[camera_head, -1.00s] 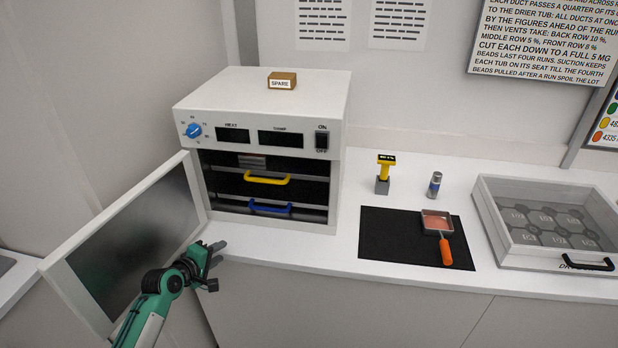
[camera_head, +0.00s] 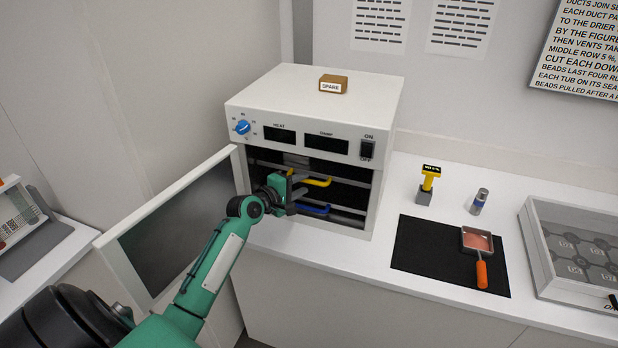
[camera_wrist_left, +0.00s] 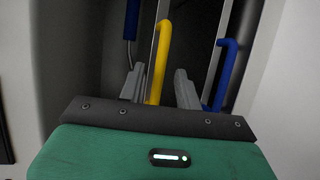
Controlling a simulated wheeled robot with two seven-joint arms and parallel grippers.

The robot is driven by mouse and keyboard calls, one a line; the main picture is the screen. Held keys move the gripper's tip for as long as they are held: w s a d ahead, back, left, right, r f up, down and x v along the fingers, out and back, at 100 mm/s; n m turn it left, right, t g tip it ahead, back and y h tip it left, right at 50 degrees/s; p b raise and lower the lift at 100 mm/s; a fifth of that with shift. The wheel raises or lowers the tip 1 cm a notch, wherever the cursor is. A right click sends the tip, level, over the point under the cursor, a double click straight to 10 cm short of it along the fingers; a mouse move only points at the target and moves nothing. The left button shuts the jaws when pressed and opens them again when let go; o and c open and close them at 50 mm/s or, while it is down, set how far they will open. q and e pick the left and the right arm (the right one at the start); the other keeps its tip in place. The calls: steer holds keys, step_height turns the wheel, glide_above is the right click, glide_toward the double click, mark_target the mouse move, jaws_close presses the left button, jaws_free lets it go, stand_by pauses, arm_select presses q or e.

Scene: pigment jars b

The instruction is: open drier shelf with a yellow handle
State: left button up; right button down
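The white drier (camera_head: 312,103) stands on the counter with its door (camera_head: 178,225) swung open to the left. Inside, the upper shelf has a yellow handle (camera_head: 319,182) and the lower shelf a blue handle (camera_head: 316,210). My left gripper (camera_head: 299,190) is at the drier's opening, in front of the handles. In the left wrist view its two fingers (camera_wrist_left: 160,88) are apart, and the yellow handle (camera_wrist_left: 160,55) appears between them, closer to the left finger. The blue handle (camera_wrist_left: 222,75) lies beyond the right finger. The upper shelf looks pushed in. My right gripper is not in view.
A spare-labelled block (camera_head: 333,83) sits on the drier. To the right are a black mat (camera_head: 425,250) with an orange-handled scoop (camera_head: 480,262), a yellow-topped device (camera_head: 427,185), a small jar (camera_head: 479,202) and a clear-lidded tray (camera_head: 540,260). The open door stands left of my arm.

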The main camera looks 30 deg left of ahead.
mark_target(307, 182)
arm_select(q)
steer(key=shift+p+x, duration=0.3)
steer(key=shift+x, duration=1.55)
steer(key=shift+c, duration=0.4)
steer(key=shift+s+f, duration=0.1)
steer(key=shift+s, duration=0.05)
jaws_close()
